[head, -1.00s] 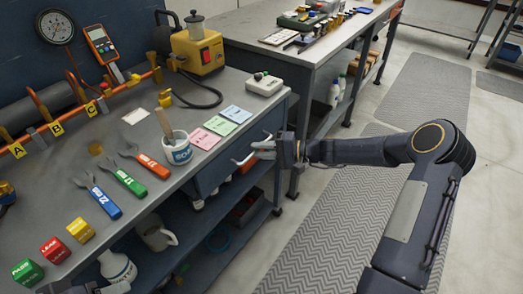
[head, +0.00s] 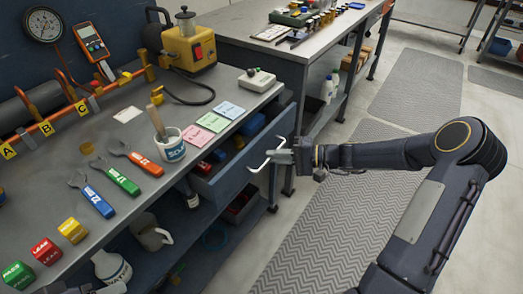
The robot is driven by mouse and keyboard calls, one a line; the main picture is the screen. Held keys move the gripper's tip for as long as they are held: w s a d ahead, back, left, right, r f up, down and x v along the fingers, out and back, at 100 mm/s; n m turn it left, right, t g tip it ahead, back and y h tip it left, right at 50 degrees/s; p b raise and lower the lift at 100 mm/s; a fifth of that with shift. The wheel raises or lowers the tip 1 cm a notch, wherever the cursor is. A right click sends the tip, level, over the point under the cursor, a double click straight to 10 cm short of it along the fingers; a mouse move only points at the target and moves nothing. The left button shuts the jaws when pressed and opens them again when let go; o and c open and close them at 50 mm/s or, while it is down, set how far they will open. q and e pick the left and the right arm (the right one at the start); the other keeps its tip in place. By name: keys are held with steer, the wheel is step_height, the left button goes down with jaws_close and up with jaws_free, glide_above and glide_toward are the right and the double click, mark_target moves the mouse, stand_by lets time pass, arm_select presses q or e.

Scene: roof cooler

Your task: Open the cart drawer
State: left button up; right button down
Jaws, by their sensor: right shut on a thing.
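The cart drawer (head: 222,184) is a blue-grey drawer under the right end of the cart top. It stands partly out, and several small coloured items show inside it. Its pale bar handle (head: 264,160) is on the drawer front. My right gripper (head: 282,156) is shut on the handle, with my arm reaching in from the right. My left gripper (head: 105,289) shows only as a small part at the bottom left edge, and its fingers cannot be made out.
The cart top (head: 72,154) holds wrenches, coloured blocks, a white cup (head: 171,147), paper cards and a yellow pump (head: 186,48). A second bench (head: 270,42) stands behind. Floor mats (head: 318,238) lie in the open aisle at right.

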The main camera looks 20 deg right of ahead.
steer(key=s+d+p, duration=0.1)
steer(key=s+d, duration=1.1)
steer(key=s, duration=0.4)
steer(key=shift+d, duration=0.3)
steer(key=shift+s, duration=0.1)
steer(key=c, duration=1.5)
jaws_free()
steer(key=shift+d, duration=0.1)
steer(key=p+v, duration=0.1)
steer(key=v, duration=0.6)
steer(key=shift+s+d, duration=0.25)
